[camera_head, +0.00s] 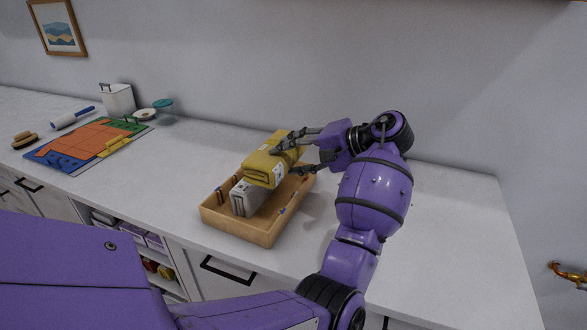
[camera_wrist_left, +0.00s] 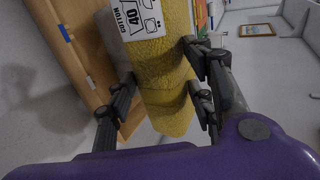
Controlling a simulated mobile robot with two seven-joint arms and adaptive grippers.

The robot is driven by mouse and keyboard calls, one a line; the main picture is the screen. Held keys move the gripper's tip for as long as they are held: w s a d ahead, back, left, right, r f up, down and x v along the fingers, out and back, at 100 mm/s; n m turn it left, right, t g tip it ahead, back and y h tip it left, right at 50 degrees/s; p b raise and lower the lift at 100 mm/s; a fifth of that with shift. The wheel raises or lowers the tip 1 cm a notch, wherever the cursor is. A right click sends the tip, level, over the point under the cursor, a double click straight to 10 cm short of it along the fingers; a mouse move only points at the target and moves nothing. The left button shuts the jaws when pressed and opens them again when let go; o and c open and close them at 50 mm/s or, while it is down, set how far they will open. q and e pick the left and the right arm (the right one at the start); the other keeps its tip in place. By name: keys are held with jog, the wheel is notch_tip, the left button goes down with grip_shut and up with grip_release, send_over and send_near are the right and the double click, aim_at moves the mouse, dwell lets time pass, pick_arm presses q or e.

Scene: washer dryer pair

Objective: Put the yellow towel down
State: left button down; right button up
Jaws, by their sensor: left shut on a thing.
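The folded yellow towel (camera_head: 262,164) is above the right part of a wooden tray (camera_head: 236,230) on the white counter. It is tilted, and I cannot tell whether it touches the tray or the items in it. My left gripper (camera_head: 285,160) is shut on the towel from the right, with fingers on both sides. In the left wrist view the towel (camera_wrist_left: 160,65) shows between the fingers (camera_wrist_left: 160,82), with a "COTTON 40" label. A folded grey-white towel (camera_head: 243,200) stands in the tray, partly hidden by the yellow one. My right gripper is not in view.
A colourful sectioned mat (camera_head: 85,142) lies on the counter to the left, with a lint roller (camera_head: 72,118), a brush (camera_head: 25,140), a white bin (camera_head: 118,99) and a teal-lidded jar (camera_head: 163,112) near it. The counter (camera_head: 455,230) right of my arm is clear.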

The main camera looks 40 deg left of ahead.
pick_arm(q)
jog(key=shift+w+f, duration=0.1)
jog(key=shift+f, duration=1.5)
jog(key=shift+f, duration=0.25)
jog(key=shift+f, duration=0.3)
jog(key=c, duration=0.8)
grip_release()
jog(key=shift+c, duration=0.2)
jog(key=v, duration=1.2)
jog(key=shift+r+b, duration=0.35)
jog(key=shift+r, duration=0.15)
